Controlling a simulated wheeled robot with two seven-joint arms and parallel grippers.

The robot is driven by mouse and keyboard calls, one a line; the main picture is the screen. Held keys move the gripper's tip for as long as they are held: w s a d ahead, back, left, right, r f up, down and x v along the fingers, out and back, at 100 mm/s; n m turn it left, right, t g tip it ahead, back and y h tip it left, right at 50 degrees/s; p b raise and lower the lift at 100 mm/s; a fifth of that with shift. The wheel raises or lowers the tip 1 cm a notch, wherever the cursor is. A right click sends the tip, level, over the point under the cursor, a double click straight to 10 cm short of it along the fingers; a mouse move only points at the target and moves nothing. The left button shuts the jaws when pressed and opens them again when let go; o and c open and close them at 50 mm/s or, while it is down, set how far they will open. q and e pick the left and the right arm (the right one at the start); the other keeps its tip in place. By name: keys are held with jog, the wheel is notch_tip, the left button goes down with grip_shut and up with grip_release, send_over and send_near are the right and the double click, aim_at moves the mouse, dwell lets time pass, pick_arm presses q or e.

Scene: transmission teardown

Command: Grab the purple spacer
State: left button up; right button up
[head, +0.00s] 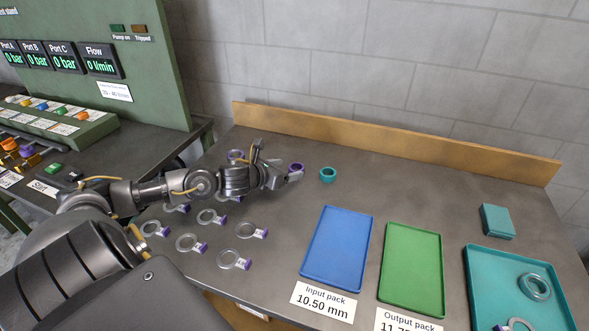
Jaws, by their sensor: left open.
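The purple spacer (296,167) is a small dark purple ring on the grey table, left of a teal ring (328,174). My left gripper (279,162) is open, with its fingers spread wide, just left of the purple spacer. One finger points up toward the back wall, and the other reaches close to the spacer's front side. I cannot tell whether that finger touches it. My right gripper is not in view.
Several grey rings with purple-ended tags (211,217) lie around and in front of my left arm. A blue tray (337,246), a green tray (411,262) and a teal tray (483,285) stand to the right. A teal block (497,221) lies behind. A wooden ledge (390,142) edges the back.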

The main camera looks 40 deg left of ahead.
aim_at(300, 166)
pick_arm(q)
jog(key=shift+w, duration=0.1)
jog(key=shift+w, duration=0.4)
jog(key=p+x, duration=0.1)
jog(key=x, duration=0.2)
jog(key=shift+w+f, duration=0.2)
jog(key=shift+f, duration=0.05)
jog(key=shift+w+f+p, duration=0.15)
jog(key=shift+w+p, duration=0.1)
jog(key=shift+p, duration=0.05)
jog(key=shift+d, duration=0.1)
jog(key=c, duration=1)
jog(key=shift+c, duration=0.7)
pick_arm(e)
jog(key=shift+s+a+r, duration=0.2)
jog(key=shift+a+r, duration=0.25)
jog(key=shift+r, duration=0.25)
